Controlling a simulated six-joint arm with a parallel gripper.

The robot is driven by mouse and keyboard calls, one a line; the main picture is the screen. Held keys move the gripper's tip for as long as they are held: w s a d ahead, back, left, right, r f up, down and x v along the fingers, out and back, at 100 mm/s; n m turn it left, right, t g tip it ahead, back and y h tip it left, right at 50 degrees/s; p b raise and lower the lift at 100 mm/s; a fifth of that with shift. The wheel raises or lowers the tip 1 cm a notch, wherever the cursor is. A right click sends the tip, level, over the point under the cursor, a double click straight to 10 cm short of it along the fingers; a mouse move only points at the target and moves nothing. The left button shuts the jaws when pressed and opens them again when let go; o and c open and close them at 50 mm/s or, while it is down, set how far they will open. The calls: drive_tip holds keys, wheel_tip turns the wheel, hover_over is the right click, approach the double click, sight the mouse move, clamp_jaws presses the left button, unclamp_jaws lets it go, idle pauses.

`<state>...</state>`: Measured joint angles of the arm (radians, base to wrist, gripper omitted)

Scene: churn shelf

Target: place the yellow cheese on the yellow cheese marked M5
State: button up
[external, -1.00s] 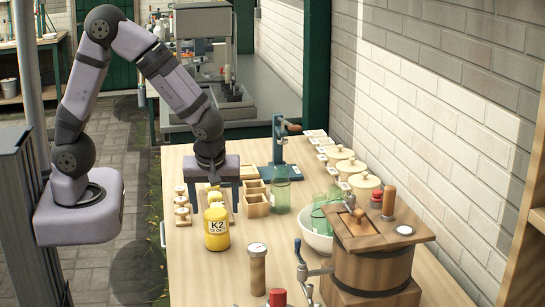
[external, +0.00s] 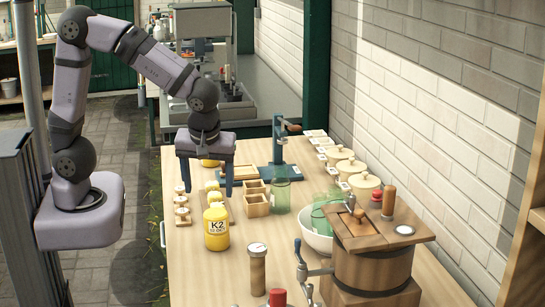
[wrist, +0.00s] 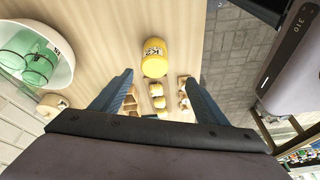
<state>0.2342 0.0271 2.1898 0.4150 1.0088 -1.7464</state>
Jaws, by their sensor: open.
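Several small yellow cheeses (external: 212,186) with pale tops stand in a row on a wooden board on the table. The row also shows in the wrist view (wrist: 155,89). Their marks are too small to read, so I cannot tell which is M5. A yellow piece (external: 209,163) shows behind my gripper, partly hidden by it. My gripper (external: 206,190) is raised above the table near the far end of the row. Its two blue fingers are wide apart, and nothing is held between them.
Small wooden-topped pieces (external: 181,201) are at left, open wooden boxes (external: 256,206) at right. Farther right are green glass (external: 281,196), a white bowl (external: 309,236) and a wooden churn (external: 372,270).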

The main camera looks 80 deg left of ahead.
drive_tip(key=s+f+m+h, duration=0.2)
drive_tip(key=s+f+m, duration=0.1)
drive_tip(key=m, duration=0.4)
drive_tip(key=s+d+f+m+h, duration=0.1)
drive_tip(key=s+f+m+h, duration=0.1)
drive_tip(key=s+m, duration=0.3)
drive_tip(key=shift+s+d+f+m, duration=0.2)
drive_tip(key=shift+s+f+m, duration=0.35)
drive_tip(key=shift+m, duration=0.75)
drive_tip(key=shift+w+f, duration=0.1)
drive_tip(key=shift+w, duration=0.05)
